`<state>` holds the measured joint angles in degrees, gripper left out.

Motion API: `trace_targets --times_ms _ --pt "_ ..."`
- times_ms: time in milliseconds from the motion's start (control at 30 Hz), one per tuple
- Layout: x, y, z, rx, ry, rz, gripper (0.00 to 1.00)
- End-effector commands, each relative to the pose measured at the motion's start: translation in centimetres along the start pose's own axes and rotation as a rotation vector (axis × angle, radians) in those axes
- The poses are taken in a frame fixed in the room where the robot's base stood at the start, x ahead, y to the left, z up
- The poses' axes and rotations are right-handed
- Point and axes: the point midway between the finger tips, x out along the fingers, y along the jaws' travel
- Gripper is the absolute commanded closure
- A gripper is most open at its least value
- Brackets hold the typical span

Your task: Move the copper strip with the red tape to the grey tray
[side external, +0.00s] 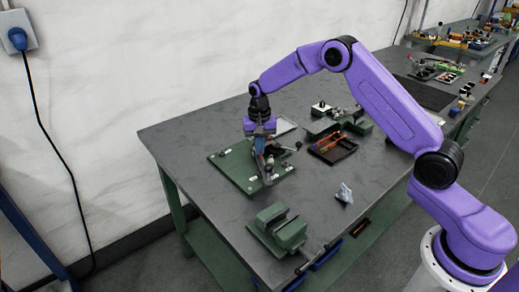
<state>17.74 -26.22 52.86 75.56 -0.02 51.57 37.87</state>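My gripper (262,152) points down over the green board (228,164) on the workbench, close to a small dark metal fixture (270,172). Its fingers are too small and too mixed with the fixture to tell whether they are open or shut. I cannot make out a copper strip with red tape; the area under my gripper is partly hidden. A flat light grey piece (285,126), possibly the grey tray, lies behind my gripper and is partly covered by it.
A black tray (345,153) with red-orange items lies right of the board. A green vise (278,229) stands at the front edge, and crumpled pale material (344,193) lies to its right. Green fixtures (355,121) stand behind. The bench's left part (190,135) is clear.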

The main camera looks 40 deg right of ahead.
Motion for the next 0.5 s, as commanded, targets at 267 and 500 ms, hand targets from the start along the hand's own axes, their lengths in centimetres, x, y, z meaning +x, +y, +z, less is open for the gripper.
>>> trace_targets --times_ms 267,500 --pt "1.04 0.03 0.05 0.0 0.0 0.0 1.0" --pt "1.05 0.05 0.05 0.0 -0.001 0.0 0.72"
